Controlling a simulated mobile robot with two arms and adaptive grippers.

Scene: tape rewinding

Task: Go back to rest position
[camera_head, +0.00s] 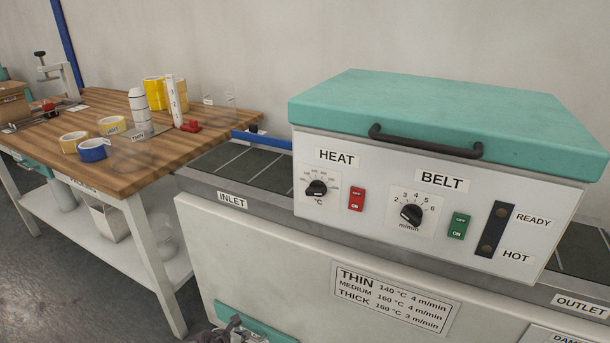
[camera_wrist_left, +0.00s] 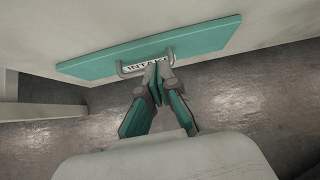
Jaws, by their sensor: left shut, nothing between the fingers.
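My left gripper (camera_head: 236,322) just shows at the bottom edge of the head view, in front of the teal intake panel (camera_head: 275,333) low on the machine. In the left wrist view my left gripper (camera_wrist_left: 156,75) is shut and empty. Its fingertips point toward the teal panel (camera_wrist_left: 205,42), overlapping the view of its grey handle (camera_wrist_left: 122,70) and "INTAKE" label. I cannot tell whether the fingertips touch the handle. My right gripper is in neither view.
The machine (camera_head: 260,235) with a teal lid (camera_head: 450,110) and dials fills the right. In the left wrist view, grey floor (camera_wrist_left: 255,100) lies open below the panel.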

